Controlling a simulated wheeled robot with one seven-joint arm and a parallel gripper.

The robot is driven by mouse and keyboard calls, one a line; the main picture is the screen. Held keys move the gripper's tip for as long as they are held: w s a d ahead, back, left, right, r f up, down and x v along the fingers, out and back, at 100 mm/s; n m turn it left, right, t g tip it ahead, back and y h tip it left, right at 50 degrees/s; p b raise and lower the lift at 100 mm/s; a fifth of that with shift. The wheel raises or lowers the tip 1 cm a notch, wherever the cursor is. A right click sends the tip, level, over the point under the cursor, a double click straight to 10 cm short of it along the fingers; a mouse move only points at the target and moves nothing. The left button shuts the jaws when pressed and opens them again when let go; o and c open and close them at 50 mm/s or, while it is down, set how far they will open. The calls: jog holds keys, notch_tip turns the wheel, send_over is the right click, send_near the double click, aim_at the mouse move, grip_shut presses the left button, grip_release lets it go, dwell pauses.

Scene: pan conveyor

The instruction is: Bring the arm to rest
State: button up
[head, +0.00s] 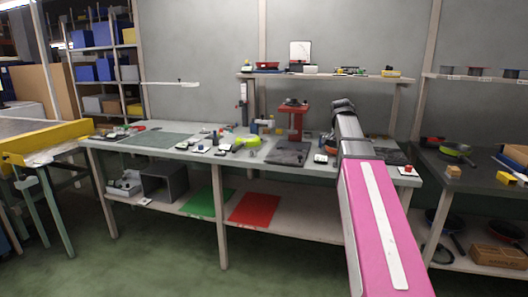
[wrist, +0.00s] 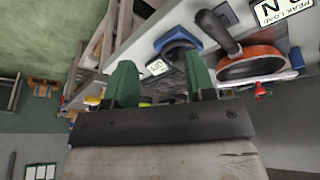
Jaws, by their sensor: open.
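My arm, with a pink link and a white stripe, reaches from the lower right of the head view up over the workbench (head: 222,158). Its dark far end is bent, and my gripper cannot be made out there. In the wrist view my gripper (wrist: 158,58) shows two green fingers standing wide apart. I see nothing held between them. The bench and its goods appear tilted beyond the fingers. An orange pan (wrist: 262,66) with a dark handle is to the right of the fingers, apart from them as far as I can tell.
A red press-like stand (head: 292,121) and a dark plate (head: 288,153) are on the bench. A wall shelf (head: 325,77) runs above it. A dark rack with pans (head: 456,150) stands at right, a yellow-sided conveyor (head: 45,143) at left. The front floor is clear.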

jog(key=s+a+f+n+y, duration=0.1)
jog(key=s+a+f+n, duration=0.2)
jog(key=f, duration=1)
jog(key=s+a+f+n+g+y, duration=0.1)
jog(key=s+a+f+n, duration=0.3)
jog(key=s+a+f, duration=0.3)
jog(key=s+a+f+n+g+y, duration=0.1)
jog(key=s+a+f+n, duration=0.2)
jog(key=s+f, duration=0.8)
notch_tip(320, 180, down, 8)
jog(key=shift+s+a+r+n, duration=0.15)
jog(key=shift+s+a+n, duration=0.15)
jog(key=shift+a, duration=0.85)
jog(key=shift+o, duration=0.3)
jog(key=shift+w, duration=0.1)
